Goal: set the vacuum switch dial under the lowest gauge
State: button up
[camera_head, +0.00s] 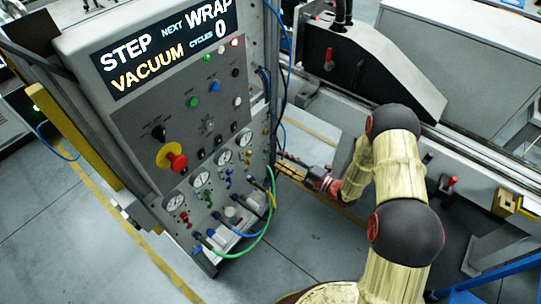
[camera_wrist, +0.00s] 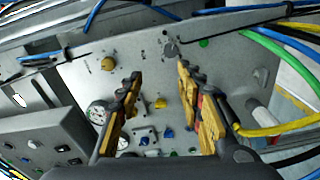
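A column of several round white gauges runs down the cabinet's panel; the lowest gauge (camera_head: 175,203) is at the lower left, with a red valve handle (camera_head: 184,217) beneath it. My gripper (camera_head: 285,160) is right of the cabinet's panel, beside its side edge. In the wrist view my gripper (camera_wrist: 158,74) is open, with nothing between its fingers. Ahead of the fingertips are a grey round knob (camera_wrist: 170,48) and, further left, a brass-coloured knob (camera_wrist: 108,63), both with small marks around them. I cannot tell which is the vacuum switch dial. A gauge (camera_wrist: 98,112) shows left of the fingers.
Green, blue and yellow hoses (camera_wrist: 285,58) loop close to the right finger; a green hose (camera_head: 262,232) also arcs below the panel. A red mushroom button (camera_head: 175,159) sticks out. The display (camera_head: 165,45) reads STEP VACUUM, NEXT WRAP, CYCLES 0. A grey machine (camera_head: 365,75) stands behind.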

aim_at(267, 152)
jog(key=shift+m+t+h, duration=0.4)
jog(key=shift+m+t, duration=0.1)
jog(key=shift+m, duration=0.4)
jog(key=shift+w+a+f+b, duration=0.3)
jog(key=shift+w+a+f, duration=0.1)
jog(key=shift+w+a, duration=0.5)
jog(key=shift+w+a+f+b, duration=0.35)
jog(key=shift+w+a, duration=0.45)
jog(key=shift+w, duration=0.05)
jog(key=shift+w+a+f+b, duration=0.3)
jog(key=shift+w+a+f, duration=0.1)
jog(key=shift+w+a, duration=0.5)
jog(key=shift+c, duration=0.5)
jog(key=c, duration=0.8)
grip_shut()
